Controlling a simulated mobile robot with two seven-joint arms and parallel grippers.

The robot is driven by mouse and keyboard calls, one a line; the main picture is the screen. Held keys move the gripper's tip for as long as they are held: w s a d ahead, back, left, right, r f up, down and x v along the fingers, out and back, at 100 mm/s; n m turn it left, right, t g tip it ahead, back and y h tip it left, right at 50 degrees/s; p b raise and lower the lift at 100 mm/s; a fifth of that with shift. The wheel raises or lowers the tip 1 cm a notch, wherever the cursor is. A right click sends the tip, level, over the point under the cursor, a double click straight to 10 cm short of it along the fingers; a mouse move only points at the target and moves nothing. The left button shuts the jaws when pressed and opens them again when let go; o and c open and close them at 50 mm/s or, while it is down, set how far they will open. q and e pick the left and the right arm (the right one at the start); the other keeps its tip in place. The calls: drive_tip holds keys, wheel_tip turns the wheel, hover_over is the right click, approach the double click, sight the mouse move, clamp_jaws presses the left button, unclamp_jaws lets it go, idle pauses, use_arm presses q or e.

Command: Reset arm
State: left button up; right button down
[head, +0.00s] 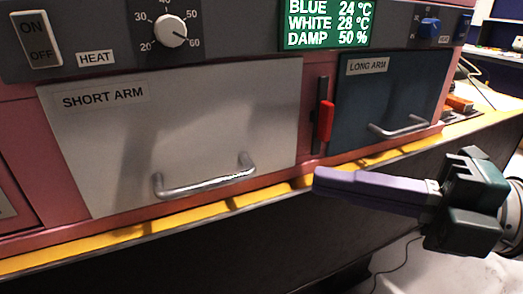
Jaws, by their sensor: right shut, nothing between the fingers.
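My right gripper (318,181) comes in from the right, with purple fingers on a dark green body. Its fingers are together and hold nothing. The fingertips point left, in front of the yellow ledge and a little below the red slider. My left gripper is not in view. A white door labelled SHORT ARM (180,130) is closed, with a grey bar handle (205,182). A blue door labelled LONG ARM (390,95) is closed, with its own grey handle (403,126). My right gripper is apart from both handles.
A red slider (325,121) sits in a dark vertical slot between the doors. Above are a HEAT switch (36,40), a white dial (171,31), a green display (327,23) and a blue knob (430,28). A yellow ledge (110,240) runs below the doors.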

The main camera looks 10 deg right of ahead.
drive_tip(key=w+d+r+m+t+h+p, duration=0.1)
drive_tip(key=d+r+m+t+h+p, duration=0.25)
drive_tip(key=m+h, duration=0.5)
drive_tip(key=w+d+r+m+t+h+p, duration=0.2)
drive_tip(key=m+h+p, duration=0.3)
drive_tip(key=m, duration=0.6)
drive_tip(key=s+m+g+h+p, duration=0.2)
drive_tip(key=s+m+g+p, duration=0.8)
drive_tip(key=s, duration=1)
wheel_tip(320, 180, up, 35)
drive_tip(key=n+p, duration=0.1)
drive_tip(key=p, duration=3.3)
drive_tip(key=shift+w+d+r+g, duration=0.2)
drive_tip(key=shift+w+d+g, duration=0.05)
drive_tip(key=shift+g, duration=0.2)
drive_tip(key=shift+n, duration=0.25)
